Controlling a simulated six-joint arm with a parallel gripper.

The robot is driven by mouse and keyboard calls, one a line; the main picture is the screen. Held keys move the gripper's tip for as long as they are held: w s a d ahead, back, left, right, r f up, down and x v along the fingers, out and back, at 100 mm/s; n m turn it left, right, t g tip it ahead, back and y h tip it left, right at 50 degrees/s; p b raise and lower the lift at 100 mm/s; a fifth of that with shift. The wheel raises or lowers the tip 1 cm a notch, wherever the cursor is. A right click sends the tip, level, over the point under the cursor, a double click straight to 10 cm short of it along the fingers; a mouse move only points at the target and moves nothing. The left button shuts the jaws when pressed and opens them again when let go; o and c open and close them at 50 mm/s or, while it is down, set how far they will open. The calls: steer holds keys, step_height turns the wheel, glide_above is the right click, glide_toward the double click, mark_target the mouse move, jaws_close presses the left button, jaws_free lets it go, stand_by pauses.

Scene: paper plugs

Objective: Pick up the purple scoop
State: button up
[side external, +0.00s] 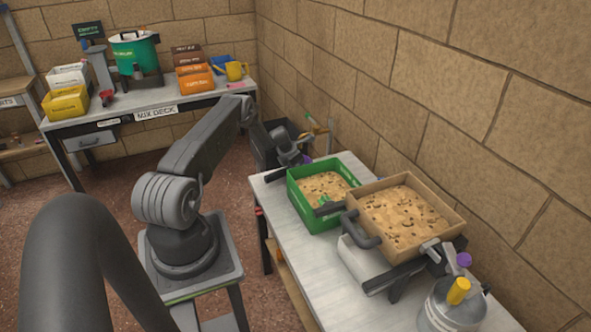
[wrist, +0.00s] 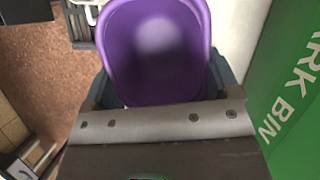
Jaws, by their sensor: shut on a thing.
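The purple scoop (wrist: 155,50) fills the top middle of the wrist view, its hollow bowl facing the camera. My gripper (wrist: 158,82) is shut on it, with dark finger parts showing on both sides of the bowl. In the side external view my gripper (side external: 290,157) is at the far end of the pale table, just left of the green bin. Only a small purple patch of the scoop (side external: 308,159) shows there. The scoop's handle is hidden, and I cannot tell whether the scoop touches the table.
The green bin (side external: 312,214) holds tan flakes; its lettered wall (wrist: 300,95) is close on the right in the wrist view. A wooden-rimmed tray (side external: 405,247) stands nearer. A dark container (side external: 268,150) stands behind.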

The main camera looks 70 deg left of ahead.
step_height(320, 180, up, 9)
steer(key=m+h, duration=0.1)
steer(key=m, duration=0.1)
glide_above(285, 169)
steer(key=shift+w+a+f, duration=0.25)
steer(key=shift+a+f, duration=0.05)
steer(key=f, duration=0.3)
steer(key=shift+s+f, duration=0.15)
steer(key=shift+s, duration=0.1)
steer(key=shift+f, duration=2.4)
steer(key=o, duration=0.9)
steer(key=shift+f, duration=0.15)
